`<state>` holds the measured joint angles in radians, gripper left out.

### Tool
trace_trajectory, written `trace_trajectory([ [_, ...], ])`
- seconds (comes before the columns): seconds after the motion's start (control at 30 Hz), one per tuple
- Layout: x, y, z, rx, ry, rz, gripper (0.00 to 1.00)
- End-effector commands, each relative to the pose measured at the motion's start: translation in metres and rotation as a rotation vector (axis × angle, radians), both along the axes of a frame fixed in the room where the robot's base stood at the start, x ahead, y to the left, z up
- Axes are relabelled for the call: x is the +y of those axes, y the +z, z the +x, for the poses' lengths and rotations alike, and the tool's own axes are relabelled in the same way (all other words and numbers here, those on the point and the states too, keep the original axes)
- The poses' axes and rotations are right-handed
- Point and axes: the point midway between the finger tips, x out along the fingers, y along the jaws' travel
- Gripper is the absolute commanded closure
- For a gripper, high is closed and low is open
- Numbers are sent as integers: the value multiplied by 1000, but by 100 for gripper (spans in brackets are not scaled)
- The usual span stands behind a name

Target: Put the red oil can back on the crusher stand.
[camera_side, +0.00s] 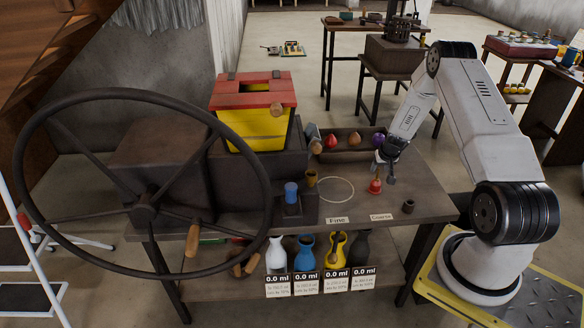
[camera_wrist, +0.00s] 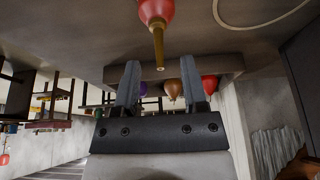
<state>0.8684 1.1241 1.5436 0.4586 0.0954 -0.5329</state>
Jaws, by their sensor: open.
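A red oil can (camera_side: 375,187) with a brass spout stands upright on the dark workbench (camera_side: 440,207), near the Coarse label. My gripper (camera_side: 384,168) is open just above it. In the wrist view the red can (camera_wrist: 157,11) is at the top, appearing upside down. Its spout reaches toward the gap between my open fingers (camera_wrist: 160,66), with the can's body beyond the fingertips. The fingers do not appear closed on it. A crusher with a large handwheel and a red-and-yellow hopper (camera_side: 252,130) is at the left. Which surface is the crusher stand is unclear.
A dark tray (camera_side: 406,147) behind holds another red can (camera_side: 331,141), an orange one (camera_side: 354,140) and a purple one (camera_side: 378,140). A white ring (camera_side: 352,196) marks bare bench left of the can. A small dark cup (camera_side: 408,206) stands to the right.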

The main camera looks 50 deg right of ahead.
Motion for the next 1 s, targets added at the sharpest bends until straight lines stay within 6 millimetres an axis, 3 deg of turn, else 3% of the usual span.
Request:
trace_trajectory([
  [0.7, 21, 77, -23, -1, 1, -2, 45],
  [1.0, 27, 96, -29, -1, -1, 0, 45],
])
